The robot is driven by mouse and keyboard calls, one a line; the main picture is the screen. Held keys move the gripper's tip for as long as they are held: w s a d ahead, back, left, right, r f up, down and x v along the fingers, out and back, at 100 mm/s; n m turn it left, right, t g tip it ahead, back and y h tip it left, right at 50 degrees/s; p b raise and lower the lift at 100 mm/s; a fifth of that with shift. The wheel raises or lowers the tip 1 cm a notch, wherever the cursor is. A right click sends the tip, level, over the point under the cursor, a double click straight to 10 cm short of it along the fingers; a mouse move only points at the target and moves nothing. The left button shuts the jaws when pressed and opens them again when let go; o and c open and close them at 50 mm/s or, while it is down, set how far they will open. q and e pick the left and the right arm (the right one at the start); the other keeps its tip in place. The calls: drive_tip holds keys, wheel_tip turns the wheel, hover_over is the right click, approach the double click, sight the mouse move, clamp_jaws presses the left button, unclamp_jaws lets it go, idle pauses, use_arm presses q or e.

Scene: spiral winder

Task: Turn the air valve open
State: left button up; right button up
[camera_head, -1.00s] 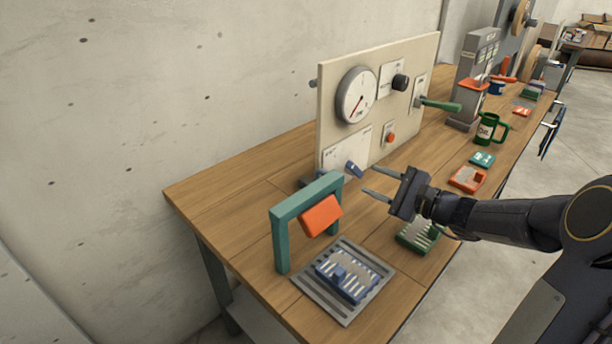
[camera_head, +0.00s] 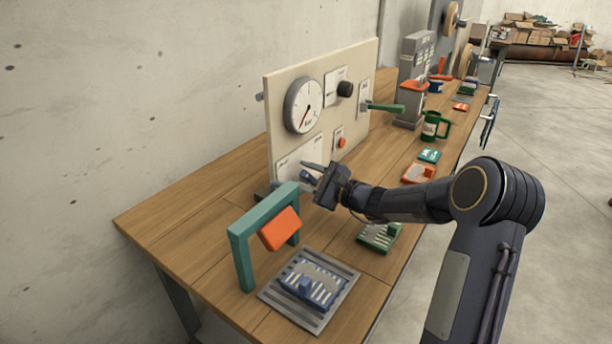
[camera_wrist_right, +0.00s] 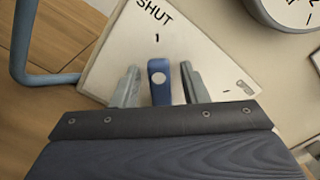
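The air valve's blue handle (camera_wrist_right: 160,88) stands out from a white plate (camera_wrist_right: 215,75) marked SHUT on the panel's lower left. In the wrist view the handle sits between the two fingers of my right gripper (camera_wrist_right: 161,78), with a narrow gap on each side. The gripper is open around it. In the head view my right gripper (camera_head: 305,172) is at the panel's lower left corner and largely hides the handle. The plate's other marking is too small to read. My left gripper is not in view.
The beige panel (camera_head: 274,105) also carries a round gauge (camera_head: 304,104), a black knob (camera_head: 344,89), an orange button (camera_head: 341,142) and a green lever (camera_head: 384,108). A teal frame (camera_head: 241,254) with an orange block stands nearby. A grey slotted tray (camera_head: 333,318) lies in front.

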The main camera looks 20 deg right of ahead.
clamp_jaws()
